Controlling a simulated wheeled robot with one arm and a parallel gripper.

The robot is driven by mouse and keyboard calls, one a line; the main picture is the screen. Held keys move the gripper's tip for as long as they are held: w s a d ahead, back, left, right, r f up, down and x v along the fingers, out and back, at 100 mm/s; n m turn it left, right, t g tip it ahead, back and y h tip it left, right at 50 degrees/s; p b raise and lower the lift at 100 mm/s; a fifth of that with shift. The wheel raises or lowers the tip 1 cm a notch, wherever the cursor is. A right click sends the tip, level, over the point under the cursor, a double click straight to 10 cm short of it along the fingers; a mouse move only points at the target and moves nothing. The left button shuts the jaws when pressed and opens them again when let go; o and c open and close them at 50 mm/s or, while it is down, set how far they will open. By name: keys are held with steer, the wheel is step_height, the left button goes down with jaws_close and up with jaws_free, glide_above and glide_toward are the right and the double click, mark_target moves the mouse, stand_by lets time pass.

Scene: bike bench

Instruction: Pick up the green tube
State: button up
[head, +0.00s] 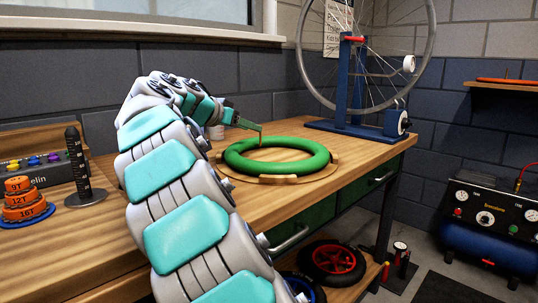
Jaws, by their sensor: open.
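The green tube (238,160) is a thick ring lying flat on a round wooden holder (278,180) with raised tabs, on the wooden bench. My arm reaches in from the bottom of the head view, and my gripper (260,134) is over the far left part of the ring. The gripper is open, its thin fingers pointing right and down. A reddish fingertip overlaps the ring's far side in the picture; I cannot tell whether it touches the tube.
A blue truing stand (350,90) with a spoked wheel (301,55) stands behind and right. At left are orange stacked rings (20,200), a dark graduated post (76,165) and a grey box with coloured knobs (35,167). The bench's front right is clear.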

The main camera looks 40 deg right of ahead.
steer(key=shift+w+a+r, duration=0.1)
steer(key=shift+w, duration=0.6)
steer(key=shift+w+d, duration=0.2)
steer(key=shift+d, duration=0.05)
steer(key=shift+p+x, duration=0.75)
steer(key=shift+x, duration=2.85)
jaws_close()
